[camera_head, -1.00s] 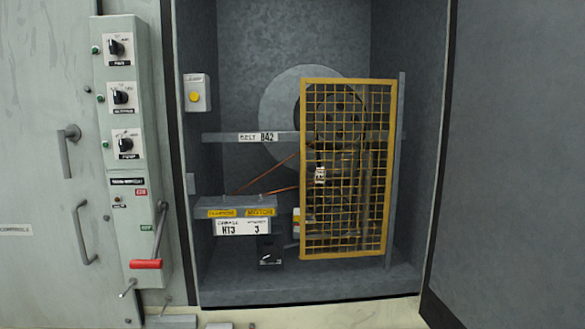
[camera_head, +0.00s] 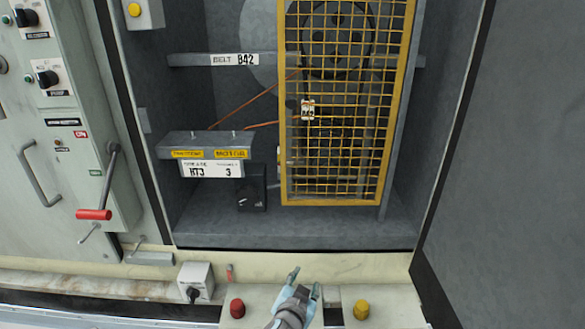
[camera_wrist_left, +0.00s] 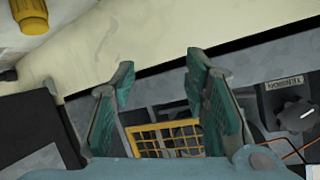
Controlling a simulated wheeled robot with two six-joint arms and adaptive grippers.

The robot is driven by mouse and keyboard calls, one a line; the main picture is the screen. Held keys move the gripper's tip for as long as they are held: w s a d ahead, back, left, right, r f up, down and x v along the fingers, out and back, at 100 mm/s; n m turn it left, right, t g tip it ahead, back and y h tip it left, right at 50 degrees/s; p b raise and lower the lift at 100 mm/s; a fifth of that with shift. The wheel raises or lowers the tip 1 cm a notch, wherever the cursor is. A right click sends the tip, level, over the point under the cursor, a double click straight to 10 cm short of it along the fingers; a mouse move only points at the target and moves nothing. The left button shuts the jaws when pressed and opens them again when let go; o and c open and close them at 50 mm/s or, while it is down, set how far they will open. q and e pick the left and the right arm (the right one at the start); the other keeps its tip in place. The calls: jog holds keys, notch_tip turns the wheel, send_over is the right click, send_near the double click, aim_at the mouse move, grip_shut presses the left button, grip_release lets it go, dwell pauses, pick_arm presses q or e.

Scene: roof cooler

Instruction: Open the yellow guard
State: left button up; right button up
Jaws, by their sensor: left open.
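The yellow guard (camera_head: 345,150) is a tall mesh panel in a yellow frame, standing inside the grey cabinet in front of a pulley. It looks closed over the belt. Its upper end is cut off by the top of the head view. My left gripper (camera_head: 305,279) is low in the head view, below and in front of the guard, apart from it. In the left wrist view my left gripper (camera_wrist_left: 165,85) has its two teal fingers spread with nothing between them, and part of the yellow guard (camera_wrist_left: 165,139) shows beyond them. My right gripper is not in view.
A motor box (camera_head: 207,146) with yellow labels stands left of the guard. A red-handled lever (camera_head: 94,214) is on the panel at left. A red button (camera_head: 237,308) and a yellow button (camera_head: 361,309) flank my gripper. The dark cabinet door (camera_head: 505,180) stands at right.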

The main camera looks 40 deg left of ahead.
pick_arm(q)
jog(key=w+a+r+n+t+y, duration=0.2)
jog(key=w+r+t+y, duration=0.1)
jog(key=r, duration=1.3)
jog(key=n+t+y+p, duration=0.1)
jog(key=n+t+y, duration=0.2)
jog(key=n+y, duration=0.25)
send_near(291, 104)
jog(key=shift+m, duration=0.55)
jog(key=p+x, duration=0.3)
jog(key=x, duration=0.6)
jog(key=shift+w+r, duration=0.1)
jog(key=shift+w, duration=0.05)
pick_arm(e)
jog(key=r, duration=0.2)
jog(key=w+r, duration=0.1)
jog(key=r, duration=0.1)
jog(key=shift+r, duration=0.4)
pick_arm(q)
jog(key=shift+a, duration=0.1)
grip_shut()
